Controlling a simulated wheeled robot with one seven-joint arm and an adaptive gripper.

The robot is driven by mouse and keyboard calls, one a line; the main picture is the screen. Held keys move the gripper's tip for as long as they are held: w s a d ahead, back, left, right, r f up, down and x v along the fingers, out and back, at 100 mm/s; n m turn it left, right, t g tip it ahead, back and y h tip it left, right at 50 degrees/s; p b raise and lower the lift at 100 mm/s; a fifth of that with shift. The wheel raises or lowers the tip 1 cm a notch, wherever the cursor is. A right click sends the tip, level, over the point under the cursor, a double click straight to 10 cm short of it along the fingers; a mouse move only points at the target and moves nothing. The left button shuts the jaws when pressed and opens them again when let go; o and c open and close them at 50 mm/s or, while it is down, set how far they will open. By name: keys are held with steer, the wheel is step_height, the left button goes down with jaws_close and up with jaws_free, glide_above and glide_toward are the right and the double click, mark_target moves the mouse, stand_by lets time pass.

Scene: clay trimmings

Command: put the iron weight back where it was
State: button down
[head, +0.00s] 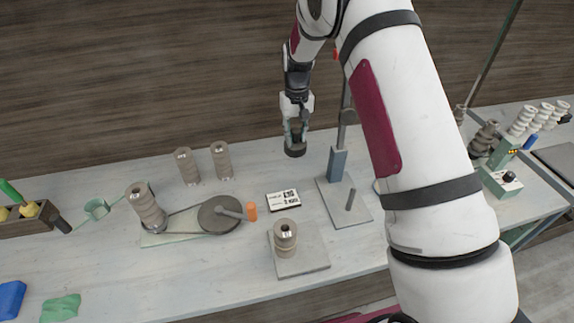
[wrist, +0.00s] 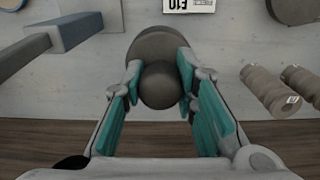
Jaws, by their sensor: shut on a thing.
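The iron weight (head: 295,151) is a dark grey round piece with a ball-like knob. My gripper (head: 294,136) is shut on it from above, near the back of the table. In the wrist view, the teal-padded fingers of my gripper (wrist: 159,82) close on both sides of the knob, and the weight's wide disc (wrist: 158,42) shows beyond it. I cannot tell whether the weight's underside touches the tabletop.
A stand with a blue-grey block (head: 337,163) and a grey base plate (head: 333,211) is right of the weight. A label card (head: 284,200), a belt-driven wheel (head: 219,212) and a spool (head: 285,238) on a grey slab (head: 310,264) lie nearer. Two spools (head: 187,166) (head: 221,160) stand left.

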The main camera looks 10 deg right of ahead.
mark_target(296, 142)
step_height(296, 142, down, 6)
steer(key=b, duration=0.5)
steer(key=shift+d+b, duration=0.1)
steer(key=shift+b, duration=0.25)
steer(key=s+d+f+m+b, duration=0.2)
steer(key=s+f+m+b, duration=0.4)
steer(key=b, duration=0.3)
steer(key=shift+m, duration=0.4)
steer(key=w, duration=0.5)
steer(key=w+a+f, duration=0.1)
steer(key=w, duration=0.4)
steer(key=w+a+f, duration=0.1)
steer(key=w, duration=0.4)
steer(key=shift+w+a+f+p, duration=0.1)
steer(key=shift+w+f+p, duration=0.15)
steer(key=shift+w+p, duration=0.15)
steer(key=shift+f, duration=0.5)
steer(key=shift+f, duration=0.15)
steer(key=c, duration=1.3)
jaws_free()
